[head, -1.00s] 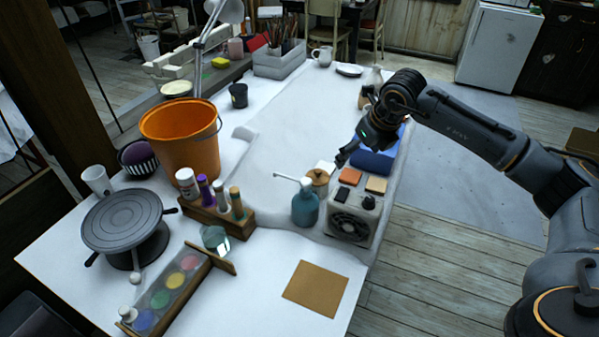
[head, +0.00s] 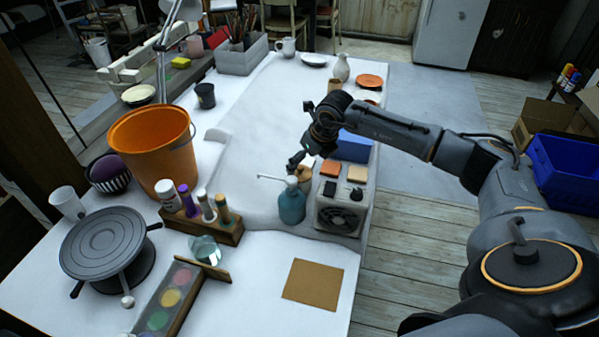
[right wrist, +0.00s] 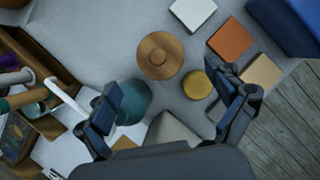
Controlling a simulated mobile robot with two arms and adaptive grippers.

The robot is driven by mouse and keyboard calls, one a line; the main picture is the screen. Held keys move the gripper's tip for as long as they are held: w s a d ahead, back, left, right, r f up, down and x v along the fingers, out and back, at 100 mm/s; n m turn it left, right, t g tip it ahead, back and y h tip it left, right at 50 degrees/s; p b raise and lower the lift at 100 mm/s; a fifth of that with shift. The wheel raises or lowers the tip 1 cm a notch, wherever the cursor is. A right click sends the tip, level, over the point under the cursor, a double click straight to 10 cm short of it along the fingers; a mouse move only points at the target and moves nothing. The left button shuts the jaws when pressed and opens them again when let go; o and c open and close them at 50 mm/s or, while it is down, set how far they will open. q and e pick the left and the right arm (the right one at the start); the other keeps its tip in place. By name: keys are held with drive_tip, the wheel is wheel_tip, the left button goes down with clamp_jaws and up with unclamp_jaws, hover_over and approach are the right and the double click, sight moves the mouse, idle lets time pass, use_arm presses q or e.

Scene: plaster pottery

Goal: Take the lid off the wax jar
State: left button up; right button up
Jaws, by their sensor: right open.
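The wax jar (head: 305,185) stands behind the blue pump bottle (head: 292,206) and is partly hidden by it and by my gripper. Its round wooden lid with a central knob shows from above in the right wrist view (right wrist: 160,55); the jar body is hidden beneath it there. My right gripper (head: 297,162) is open and empty, just above the jar. In the right wrist view its fingers (right wrist: 170,88) are spread wide, with the lid beyond the tips, not between them. My left gripper is not in view.
The bottle's nozzle points left. A fan box (head: 340,212) stands right of the bottle. A small yellow disc (right wrist: 197,84) lies beside the lid, near the right finger. Orange (right wrist: 231,40), white (right wrist: 193,11) and tan (right wrist: 262,73) blocks are close by.

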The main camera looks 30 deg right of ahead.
sight(303, 170)
drive_tip(key=p+x, duration=0.1)
drive_tip(key=x, duration=0.4)
drive_tip(key=shift+s+f, duration=0.1)
drive_tip(key=shift+s, duration=0.05)
drive_tip(key=c, duration=1.1)
